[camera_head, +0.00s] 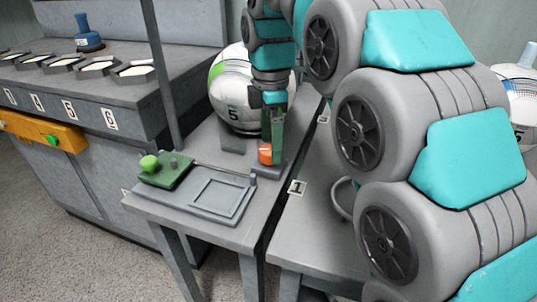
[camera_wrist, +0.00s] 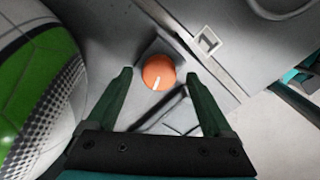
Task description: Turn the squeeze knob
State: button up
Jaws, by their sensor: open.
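The squeeze knob is a round orange knob with a white mark on its face. It shows in the head view (camera_head: 265,153), on a small grey block on the table. It also shows in the wrist view (camera_wrist: 158,72), a little ahead of the fingertips and between their lines. My gripper (camera_head: 277,135) points down beside the knob in the head view. In the wrist view my gripper (camera_wrist: 160,85) has its two green fingers wide apart, with nothing between their pads that I can see touching. Part of the knob's block is hidden behind the gripper in the head view.
A white and green ball (camera_head: 232,90) stands right behind the knob and fills the left of the wrist view. A grey tray (camera_head: 215,197) and a green plate (camera_head: 165,170) with a green button lie left of the knob. Another ball (camera_head: 520,95) is at the right.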

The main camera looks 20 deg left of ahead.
jog(key=shift+f, duration=0.75)
jog(key=shift+c, duration=0.2)
grip_shut()
jog(key=shift+m, duration=0.3)
jog(key=m, duration=0.4)
jog(key=shift+m, duration=0.3)
jog(key=c, duration=1.3)
grip_release()
jog(key=m, duration=0.5)
jog(key=shift+s, duration=0.1)
jog(key=shift+m, duration=0.4)
